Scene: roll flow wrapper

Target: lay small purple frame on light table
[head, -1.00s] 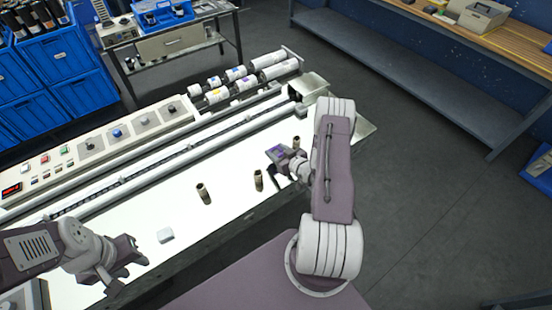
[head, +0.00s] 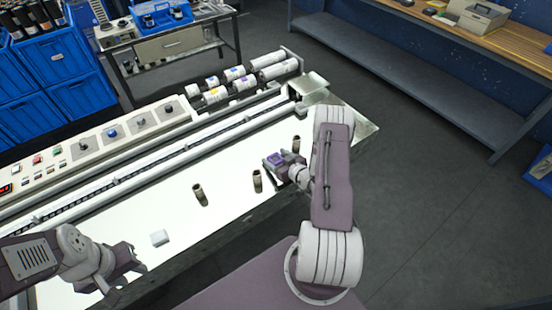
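The light table (head: 225,200) is a bright white glowing surface running diagonally across the view. The small purple frame (head: 275,159) is at my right gripper (head: 279,164), over the far right part of the table. The gripper appears shut on it; its fingers are small and partly hidden. I cannot tell whether the frame touches the surface. My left gripper (head: 137,262) is over the near left part of the table, apart from the frame, with nothing visible in it. Its finger opening is unclear.
Three short dark cylinders (head: 200,195) stand on the light table, two near my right gripper. A small white block (head: 159,238) lies near my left gripper. White rails (head: 150,162), a button panel (head: 85,150) and labelled rolls (head: 240,84) line the far side.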

